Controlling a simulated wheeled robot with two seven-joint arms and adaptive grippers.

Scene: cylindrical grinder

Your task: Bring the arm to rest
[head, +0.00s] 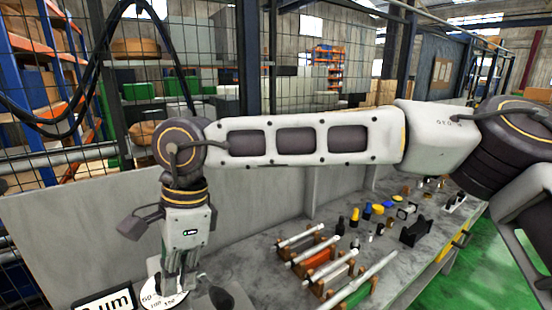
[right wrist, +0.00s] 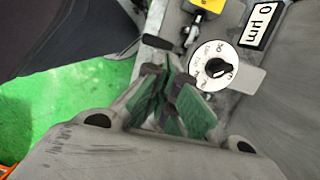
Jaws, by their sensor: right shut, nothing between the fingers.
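My right arm (head: 310,140) reaches in from the right and stretches across the head view to the left. Its forearm hangs down at the far left, so my right gripper (head: 178,286) points downward at the lower left. The gripper is shut and empty. In the right wrist view the green-padded fingers (right wrist: 172,98) show beside a white dial (right wrist: 213,67) with a black knob. Whether they touch it cannot be told. In the head view the gripper partly hides the white dial (head: 152,296). My left gripper is not in view.
A grey bench (head: 270,248) holds several metal rods on supports (head: 325,262) and small black, yellow and blue parts (head: 380,210). A "0 µm" sign (head: 103,303) stands lower left. A yellow box (right wrist: 208,6) sits above the dial. A mesh fence (head: 190,60) stands behind.

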